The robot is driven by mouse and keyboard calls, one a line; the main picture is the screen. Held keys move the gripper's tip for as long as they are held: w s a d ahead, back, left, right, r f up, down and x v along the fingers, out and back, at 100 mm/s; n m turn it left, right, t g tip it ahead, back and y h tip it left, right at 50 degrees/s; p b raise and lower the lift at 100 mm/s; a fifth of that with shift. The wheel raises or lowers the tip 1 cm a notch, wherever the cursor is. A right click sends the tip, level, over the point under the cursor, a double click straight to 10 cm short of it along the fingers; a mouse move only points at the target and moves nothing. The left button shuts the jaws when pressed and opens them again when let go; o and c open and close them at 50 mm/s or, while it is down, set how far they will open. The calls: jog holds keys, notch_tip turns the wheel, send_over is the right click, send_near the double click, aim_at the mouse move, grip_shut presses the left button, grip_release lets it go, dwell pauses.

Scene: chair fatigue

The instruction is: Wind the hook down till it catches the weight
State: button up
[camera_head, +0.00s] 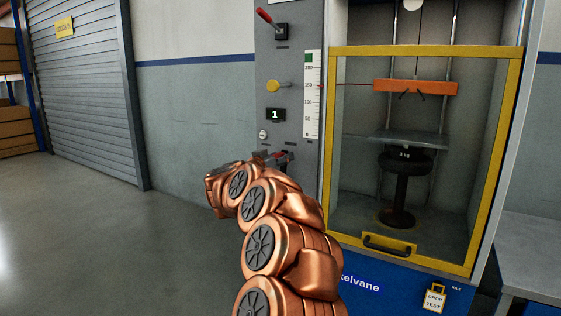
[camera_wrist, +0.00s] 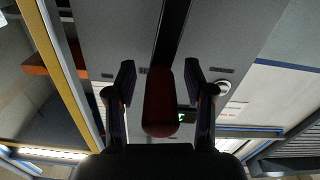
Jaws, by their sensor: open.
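My copper arm reaches to the grey control panel, and my gripper (camera_head: 279,159) is at its lower part. In the wrist view my gripper (camera_wrist: 160,85) is open, with a red handle (camera_wrist: 160,105) between its two dark fingers; I cannot tell whether they touch it. Behind the yellow-framed window, an orange crossbar (camera_head: 420,87) with dark hook prongs (camera_head: 411,95) below it hangs on a cable.
The panel carries a red-tipped lever (camera_head: 266,17), a yellow knob (camera_head: 272,86), a display (camera_head: 275,115) reading 1 and a white scale (camera_head: 312,95). A red line points near 150. The window's yellow frame (camera_head: 333,130) looks closed. Open floor (camera_head: 100,240) lies left.

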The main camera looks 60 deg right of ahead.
jog(key=shift+d, duration=0.25)
jog(key=shift+c, duration=0.2)
grip_shut()
dwell(0.4)
